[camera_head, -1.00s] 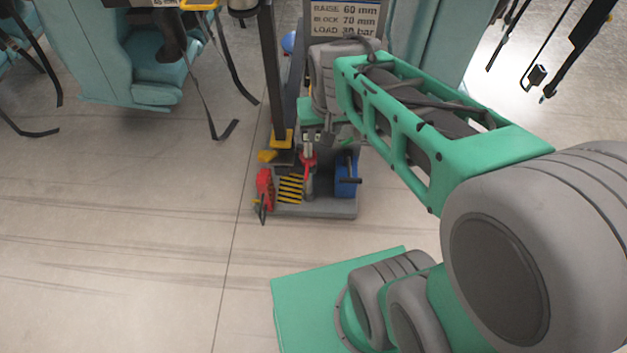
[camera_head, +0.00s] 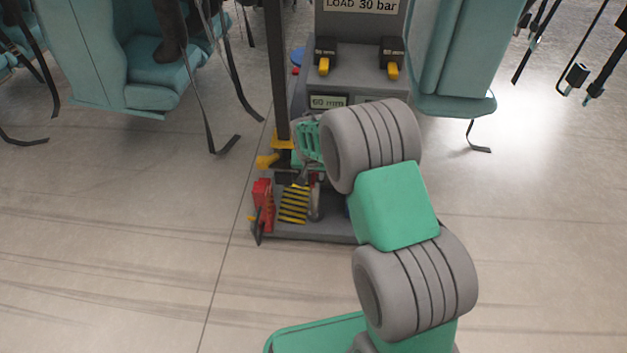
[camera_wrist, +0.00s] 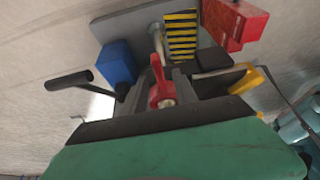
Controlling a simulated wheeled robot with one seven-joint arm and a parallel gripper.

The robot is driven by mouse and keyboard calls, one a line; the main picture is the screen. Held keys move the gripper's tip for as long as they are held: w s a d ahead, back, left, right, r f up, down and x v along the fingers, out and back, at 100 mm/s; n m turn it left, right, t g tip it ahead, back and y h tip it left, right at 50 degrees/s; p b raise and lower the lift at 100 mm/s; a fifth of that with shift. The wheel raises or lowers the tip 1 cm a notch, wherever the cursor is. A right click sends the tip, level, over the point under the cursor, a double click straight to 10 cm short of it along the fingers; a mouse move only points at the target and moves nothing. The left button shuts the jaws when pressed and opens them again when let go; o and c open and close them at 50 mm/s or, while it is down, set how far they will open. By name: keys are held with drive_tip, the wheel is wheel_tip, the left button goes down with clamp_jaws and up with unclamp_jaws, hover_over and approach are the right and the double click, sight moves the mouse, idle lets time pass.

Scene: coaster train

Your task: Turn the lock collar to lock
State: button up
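In the wrist view a red collar-like part with an upright lever (camera_wrist: 158,78) sits at the foot of a metal rod; I take it for the lock collar. My gripper (camera_wrist: 163,88) is close over it, with dark grey fingers apart on either side of the red part. I see gaps beside it, and contact is not clear. In the head view my gripper (camera_head: 300,178) is low at the jack stand, partly behind my arm. The collar is mostly hidden there.
A blue box (camera_wrist: 115,62) with a black lever stands left of the collar in the wrist view. A red block (camera_wrist: 234,22) and a yellow-black striped plate (camera_wrist: 181,35) are near the rod. A dark post (camera_head: 275,70) rises beside the stand. Teal seats (camera_head: 155,55) hang behind.

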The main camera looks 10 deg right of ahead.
drive_tip(key=shift+w+f, duration=0.25)
drive_tip(key=shift+f, duration=0.35)
drive_tip(key=shift+c, duration=0.5)
clamp_jaws()
idle(0.5)
